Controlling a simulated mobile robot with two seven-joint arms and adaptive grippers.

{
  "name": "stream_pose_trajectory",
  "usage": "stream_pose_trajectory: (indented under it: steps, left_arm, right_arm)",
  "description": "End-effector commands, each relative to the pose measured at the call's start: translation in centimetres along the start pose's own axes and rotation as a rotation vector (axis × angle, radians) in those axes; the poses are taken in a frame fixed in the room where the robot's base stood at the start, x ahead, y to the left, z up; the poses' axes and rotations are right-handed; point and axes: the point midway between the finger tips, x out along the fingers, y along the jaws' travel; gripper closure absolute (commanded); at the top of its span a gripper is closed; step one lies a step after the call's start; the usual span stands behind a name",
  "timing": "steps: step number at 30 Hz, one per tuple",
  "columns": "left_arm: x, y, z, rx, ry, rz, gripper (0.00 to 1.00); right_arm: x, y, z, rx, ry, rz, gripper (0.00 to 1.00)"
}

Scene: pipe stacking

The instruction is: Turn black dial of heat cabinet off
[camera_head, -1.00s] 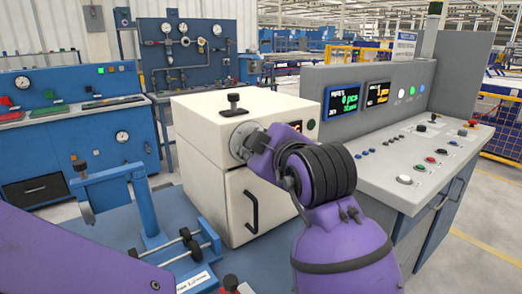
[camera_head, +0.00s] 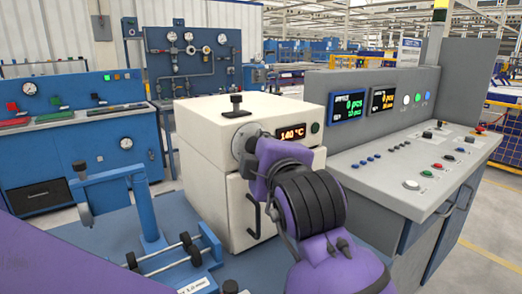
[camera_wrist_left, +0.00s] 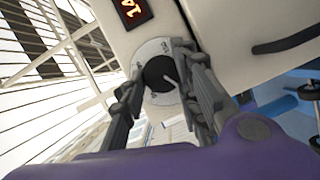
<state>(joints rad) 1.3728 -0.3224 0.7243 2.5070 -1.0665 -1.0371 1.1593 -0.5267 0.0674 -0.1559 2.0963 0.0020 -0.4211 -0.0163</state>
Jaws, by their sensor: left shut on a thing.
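The white heat cabinet (camera_head: 221,155) stands on the blue bench in the middle of the head view. Its display (camera_head: 293,133) reads 140 °C in orange. In the left wrist view the black dial (camera_wrist_left: 160,73) sits on a round grey plate on the cabinet front, with a light pointer line on its face. My left gripper (camera_wrist_left: 168,80) has its two fingers on either side of the dial and is shut on it. In the head view the left gripper (camera_head: 250,145) is at the dial plate, and the wrist hides most of the dial. My right gripper is not seen.
A grey control console (camera_head: 415,170) with buttons and two screens stands right of the cabinet. A blue clamp stand (camera_head: 145,200) and a small rod fixture (camera_head: 170,257) are on the bench at left. A black knob (camera_head: 236,105) tops the cabinet.

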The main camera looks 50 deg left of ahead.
Motion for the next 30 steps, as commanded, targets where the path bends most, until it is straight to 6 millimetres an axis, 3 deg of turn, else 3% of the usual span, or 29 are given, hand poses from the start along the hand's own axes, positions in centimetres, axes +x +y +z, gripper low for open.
stream_pose_trajectory:
  steps: [1, 7, 8, 10, 23, 26, 30]
  left_arm:
    - [-0.1, 0.9, 0.1, -0.01, -0.005, 0.025, 0.97]
    - [-0.1, 1.0, 0.1, -0.01, -0.004, 0.026, 0.97]
    - [-0.1, 1.0, 0.1, -0.01, -0.004, 0.026, 0.67]
    - [-0.1, 1.0, 0.1, -0.01, -0.004, 0.026, 0.58]
    - [-0.1, 0.6, 0.0, -0.004, -0.001, 0.014, 0.57]
    - [-0.1, 1.3, -0.1, -0.008, 0.0, 0.015, 0.57]
    - [-0.4, 3.7, -0.7, -0.013, 0.0, 0.023, 0.57]
  right_arm:
    - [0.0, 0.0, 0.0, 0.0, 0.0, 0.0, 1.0]
    - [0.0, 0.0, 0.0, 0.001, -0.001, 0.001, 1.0]
    - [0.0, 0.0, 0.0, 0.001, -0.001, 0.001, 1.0]
    - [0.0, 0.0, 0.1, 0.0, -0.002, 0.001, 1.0]
    - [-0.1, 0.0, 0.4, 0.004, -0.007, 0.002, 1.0]
    - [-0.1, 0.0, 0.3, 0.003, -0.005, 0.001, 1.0]
    - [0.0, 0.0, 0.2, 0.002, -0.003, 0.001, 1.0]
